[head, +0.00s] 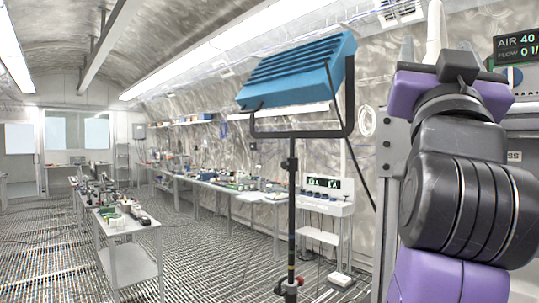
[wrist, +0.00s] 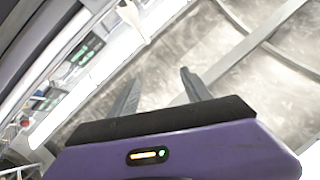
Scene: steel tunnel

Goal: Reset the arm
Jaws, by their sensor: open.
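My arm rises at the right of the head view, black and purple, folded close to the camera. The purple body of my gripper shows at its top, partly hidden behind the black wrist. In the wrist view, my gripper (wrist: 160,76) has its two grey fingers apart, with nothing between them. Beyond the fingers is a pale, mottled metal wall. Nothing is seen touching the fingers.
A blue lamp (head: 298,72) on a black stand (head: 291,200) stands close by, left of my arm. A display panel (head: 517,46) is at the far right. A small grey table (head: 128,262) stands left; benches (head: 225,188) line the wall. Grated floor (head: 205,262) lies open between.

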